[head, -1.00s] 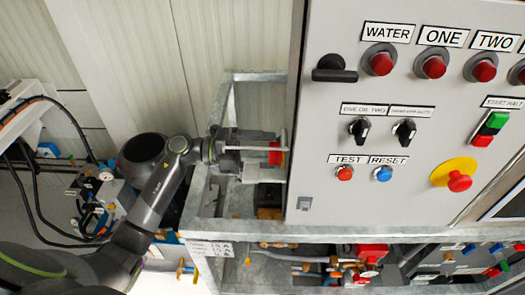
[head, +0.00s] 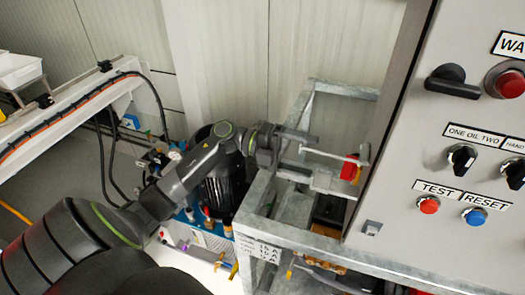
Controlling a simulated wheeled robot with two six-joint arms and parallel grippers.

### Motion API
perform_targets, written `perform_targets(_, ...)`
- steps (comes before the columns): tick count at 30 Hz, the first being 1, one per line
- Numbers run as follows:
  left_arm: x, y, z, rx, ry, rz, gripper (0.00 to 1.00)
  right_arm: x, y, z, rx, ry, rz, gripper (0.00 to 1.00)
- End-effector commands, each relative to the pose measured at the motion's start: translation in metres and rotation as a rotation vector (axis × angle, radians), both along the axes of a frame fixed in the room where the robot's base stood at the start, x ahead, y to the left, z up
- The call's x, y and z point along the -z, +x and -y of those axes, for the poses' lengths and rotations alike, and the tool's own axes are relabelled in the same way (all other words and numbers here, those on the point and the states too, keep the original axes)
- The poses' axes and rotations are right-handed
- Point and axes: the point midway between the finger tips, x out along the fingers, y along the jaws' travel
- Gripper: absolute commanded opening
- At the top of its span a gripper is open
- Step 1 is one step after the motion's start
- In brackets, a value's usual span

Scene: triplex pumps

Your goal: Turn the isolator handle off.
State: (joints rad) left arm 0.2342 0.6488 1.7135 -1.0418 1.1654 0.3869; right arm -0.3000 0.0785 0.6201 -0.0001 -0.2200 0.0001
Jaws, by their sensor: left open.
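A red handle (head: 350,168), which looks like the isolator handle, sits at the left side of the grey control cabinet (head: 400,190). My left gripper (head: 318,160) is open and reaches in from the left, level with the red handle and close to it. I cannot tell whether the gripper touches the handle. The handle's mount on the cabinet side is mostly hidden. My right gripper is not in view.
The cabinet front carries a black rotary handle (head: 452,82), a red button (head: 505,82), a black selector switch (head: 461,157), and red and blue buttons below. A galvanised frame (head: 262,205) stands under the gripper. A white beam with cables (head: 75,105) lies at the left.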

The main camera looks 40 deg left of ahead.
Motion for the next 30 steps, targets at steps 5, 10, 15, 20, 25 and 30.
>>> perform_targets(5,0.005,-0.009,-0.031,-0.002,0.006,-0.003,0.82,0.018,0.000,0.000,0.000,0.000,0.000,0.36)
perform_targets(10,0.004,-0.016,-0.058,-0.002,0.006,-0.003,0.82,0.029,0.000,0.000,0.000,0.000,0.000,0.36)
perform_targets(15,0.003,-0.023,-0.080,-0.001,0.003,-0.003,0.82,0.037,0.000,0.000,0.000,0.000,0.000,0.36)
perform_targets(20,0.001,-0.026,-0.092,0.000,0.001,-0.001,0.82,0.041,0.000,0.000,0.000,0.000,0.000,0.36)
perform_targets(25,0.000,-0.027,-0.095,0.000,0.000,-0.001,0.82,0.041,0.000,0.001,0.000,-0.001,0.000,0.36)
perform_targets(30,0.000,-0.027,-0.095,0.000,-0.001,-0.001,0.82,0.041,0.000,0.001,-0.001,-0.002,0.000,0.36)
